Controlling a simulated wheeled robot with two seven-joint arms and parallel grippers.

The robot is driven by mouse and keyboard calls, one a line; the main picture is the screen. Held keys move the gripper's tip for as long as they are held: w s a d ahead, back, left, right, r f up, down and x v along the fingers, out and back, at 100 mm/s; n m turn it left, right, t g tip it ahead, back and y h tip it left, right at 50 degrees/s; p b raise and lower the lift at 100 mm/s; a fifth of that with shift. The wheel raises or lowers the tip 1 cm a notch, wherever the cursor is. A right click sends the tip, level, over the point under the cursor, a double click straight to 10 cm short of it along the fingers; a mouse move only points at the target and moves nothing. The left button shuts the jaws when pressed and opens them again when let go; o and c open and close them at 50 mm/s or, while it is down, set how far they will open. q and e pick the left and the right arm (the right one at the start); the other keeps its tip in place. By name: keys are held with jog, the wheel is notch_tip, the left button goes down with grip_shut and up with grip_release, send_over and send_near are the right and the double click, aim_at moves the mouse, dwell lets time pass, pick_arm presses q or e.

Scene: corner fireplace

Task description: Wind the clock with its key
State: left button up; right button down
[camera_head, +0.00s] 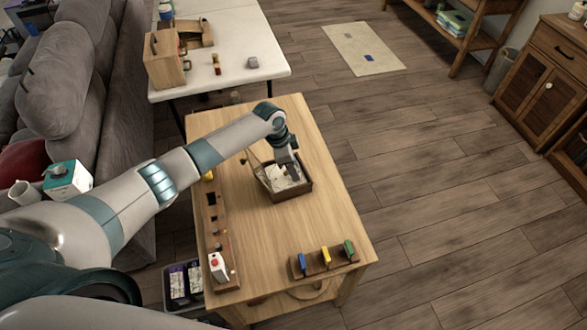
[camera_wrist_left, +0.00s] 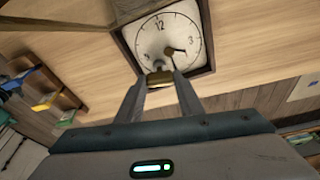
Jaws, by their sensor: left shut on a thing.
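The clock (camera_head: 301,191) is a dark wooden box with a white dial on the light wooden table. In the left wrist view its dial (camera_wrist_left: 168,36) shows black numerals and hands, tilted in the picture. My left gripper (camera_wrist_left: 160,78) is shut on a small brass-coloured piece (camera_wrist_left: 160,77), which looks like the key, at the dial's lower edge. I cannot tell how deep it sits in the clock. In the head view the left gripper (camera_head: 291,174) reaches down over the clock and hides part of the dial. My right gripper is not in view.
The wooden table (camera_head: 290,225) also bears a long wooden rack (camera_head: 214,228) at left and a stand (camera_head: 324,262) with blue, yellow and green pieces at the front. A white table (camera_head: 235,40) stands behind. A grey sofa (camera_head: 70,75) is at left.

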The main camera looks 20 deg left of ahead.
pick_arm(q)
jog(key=shift+m, duration=0.3)
dwell(0.5)
dwell(0.5)
jog(key=shift+f+m+g+h+b, duration=0.1)
jog(key=shift+m+g+h+b, duration=0.25)
jog(key=shift+m+b, duration=0.8)
jog(key=shift+m, duration=0.35)
